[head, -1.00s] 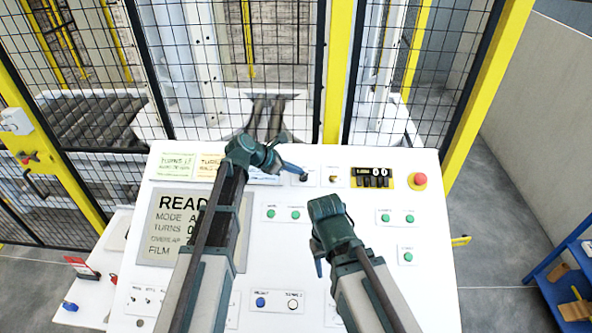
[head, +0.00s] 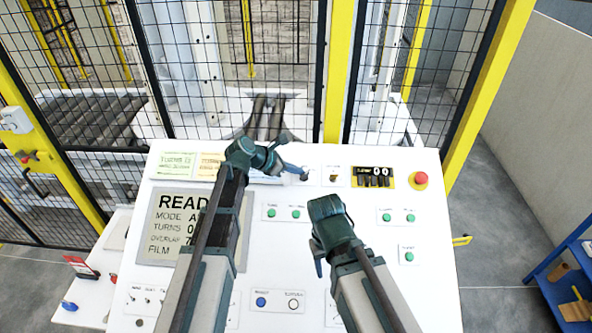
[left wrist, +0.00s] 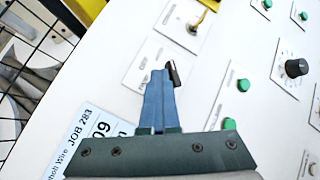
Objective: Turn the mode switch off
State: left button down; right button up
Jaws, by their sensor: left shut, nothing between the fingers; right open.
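A small black-handled switch (left wrist: 174,72) on a white plate stands beside my left fingertips in the left wrist view. My left gripper (head: 300,172) is shut and empty over the upper middle of the white panel (head: 340,240). Its blue fingers also show in the left wrist view (left wrist: 162,76), with the tip touching or very close to the black handle. My right gripper (head: 319,266) is open and empty over the panel's middle, pointing down.
A yellow-tipped switch (head: 333,177) sits just right of the black one. A counter block (head: 372,177) and a red emergency button (head: 421,178) are farther right. Several green buttons and a grey display (head: 170,225) reading READY share the panel. A mesh fence stands behind.

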pick_arm(q)
jog(key=shift+s+p, duration=0.45)
jog(key=shift+s, duration=0.3)
pick_arm(e)
jog(key=shift+w+d+r, duration=0.1)
jog(key=shift+w+r, duration=0.05)
jog(key=shift+r, duration=0.15)
pick_arm(q)
jog(key=w+p+v, duration=0.1)
jog(key=p+v, duration=0.6)
jog(key=v, duration=0.4)
jog(key=shift+a+r, duration=0.3)
pick_arm(e)
notch_tip(320, 180, up, 7)
jog(key=shift+s, duration=0.25)
